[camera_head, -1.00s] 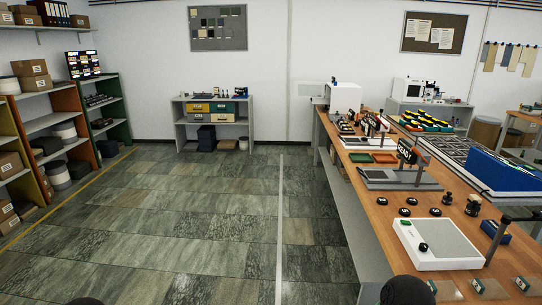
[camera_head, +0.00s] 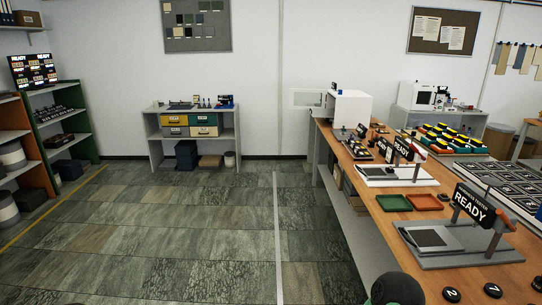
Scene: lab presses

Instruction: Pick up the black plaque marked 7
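The black round plaque marked 7 (camera_head: 492,290) lies flat on the wooden bench near the bottom right of the head view. Another black plaque, marked 2 (camera_head: 451,294), lies to its left, and a third dark disc (camera_head: 537,283) shows to its right, its mark not clear. A dark rounded part of my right arm rises at the bottom edge, left of these plaques and apart from them in the picture. No fingers of either gripper can be seen.
The long wooden bench (camera_head: 378,215) runs along the right. A press with a READY sign (camera_head: 474,207) stands behind the plaques. Green (camera_head: 394,202) and red (camera_head: 424,201) trays lie farther back. The tiled floor (camera_head: 190,235) left of the bench is clear.

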